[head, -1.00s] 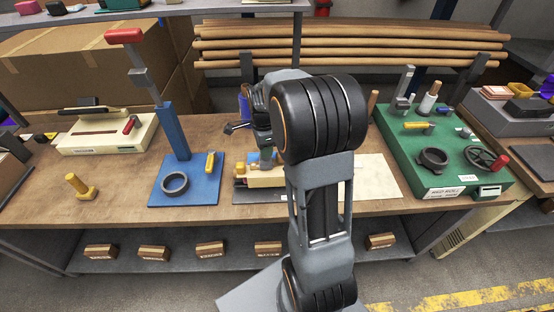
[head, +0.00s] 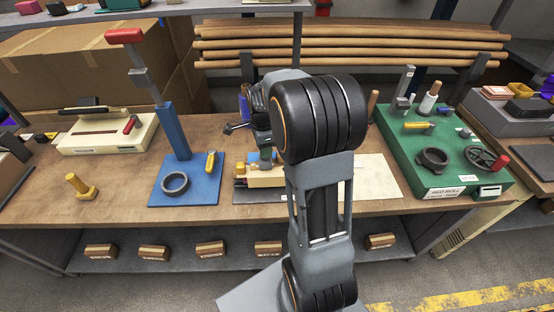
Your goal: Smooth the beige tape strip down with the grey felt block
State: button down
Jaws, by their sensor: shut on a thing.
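My gripper (head: 266,157) is low over the middle of the bench, largely hidden behind my own arm. It is shut on a small greyish piece, which looks like the grey felt block, though its outline is hard to make out. Just beneath is a pale beige and yellow fixture (head: 262,181) on a dark grey mat (head: 242,197). I cannot tell whether the block touches it. The beige tape strip cannot be made out; my arm covers part of that area. A cream sheet (head: 376,176) lies flat to the right of my arm.
A blue stand (head: 176,132) with a tall post is left of the gripper. A green board (head: 455,178) with tools stands on the right. A yellow bolt-like piece (head: 80,187) and a cream machine (head: 108,137) are far left. Bare bench lies between them.

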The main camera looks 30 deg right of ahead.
jog(key=shift+s+d, duration=0.1)
jog(key=shift+d, duration=0.15)
dwell(0.7)
jog(key=shift+a, duration=0.15)
jog(key=shift+w+a+r+p, duration=0.1)
jog(key=shift+w+a+p, duration=0.15)
jog(key=shift+a, duration=0.4)
jog(key=shift+w+a+r+p, duration=0.1)
jog(key=shift+w+a, duration=0.25)
jog(key=shift+a, duration=0.3)
jog(key=shift+d, duration=0.1)
jog(key=shift+s+d+f, duration=0.1)
jog(key=shift+s+d, duration=0.25)
jog(key=shift+d, duration=0.4)
jog(key=shift+s+d+f, duration=0.1)
jog(key=shift+s+d, duration=0.2)
jog(key=shift+d, duration=0.4)
jog(key=shift+a, duration=0.1)
jog(key=shift+w+a, duration=0.3)
jog(key=shift+a, duration=0.45)
jog(key=shift+w+a, duration=0.3)
jog(key=shift+a, duration=0.45)
